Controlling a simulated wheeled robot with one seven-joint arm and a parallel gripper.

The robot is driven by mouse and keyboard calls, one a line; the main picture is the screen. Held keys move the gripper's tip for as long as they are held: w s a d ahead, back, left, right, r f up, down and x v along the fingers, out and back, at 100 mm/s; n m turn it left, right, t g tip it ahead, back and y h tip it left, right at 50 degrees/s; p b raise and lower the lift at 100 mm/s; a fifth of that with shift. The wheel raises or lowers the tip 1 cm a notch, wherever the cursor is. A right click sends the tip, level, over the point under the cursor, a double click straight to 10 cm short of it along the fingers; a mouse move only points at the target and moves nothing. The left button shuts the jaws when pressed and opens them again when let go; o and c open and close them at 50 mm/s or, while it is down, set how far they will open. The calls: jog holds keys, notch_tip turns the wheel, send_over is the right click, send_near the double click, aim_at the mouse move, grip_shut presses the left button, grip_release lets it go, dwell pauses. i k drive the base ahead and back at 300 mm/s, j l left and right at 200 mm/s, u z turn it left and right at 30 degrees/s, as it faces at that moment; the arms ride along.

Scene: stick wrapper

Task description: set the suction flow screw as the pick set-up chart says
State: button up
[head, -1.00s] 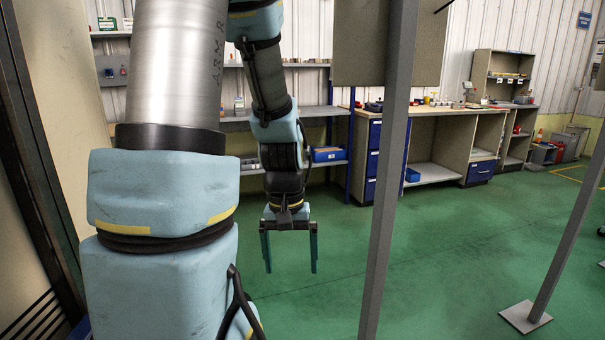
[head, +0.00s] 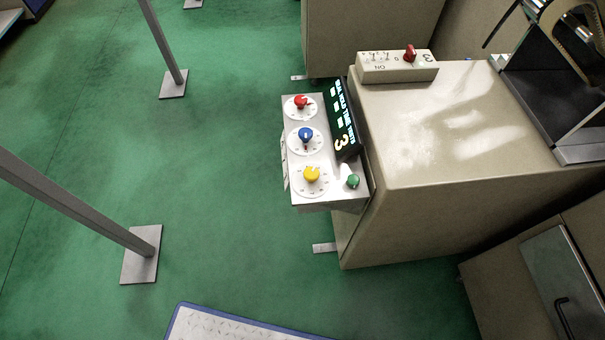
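I cannot pick out a suction flow screw or a pick set-up chart in the head view. A white control panel (head: 291,186) juts from the side of a beige machine. It carries a red knob (head: 301,102), a blue knob (head: 306,134) and a yellow knob (head: 312,174) on round white dials, and a green knob (head: 352,181) at its right corner. A tilted dark display (head: 336,110) beside them shows white lettering, which seems to read seal hold time, and a large yellow 3. My gripper is out of view.
The beige machine body (head: 430,135) fills the right. A switch box (head: 390,70) with a red knob sits on top. A post on a grey foot plate (head: 141,256) stands at left. A blue-edged pale panel (head: 215,325) lies at the bottom. Green floor is open between.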

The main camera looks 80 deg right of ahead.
aim_at(311, 175)
jog(key=z, duration=0.35)
jog(key=k+j+z, duration=0.1)
jog(key=z, duration=0.25)
jog(key=j+z, duration=0.1)
jog(key=z, duration=0.3)
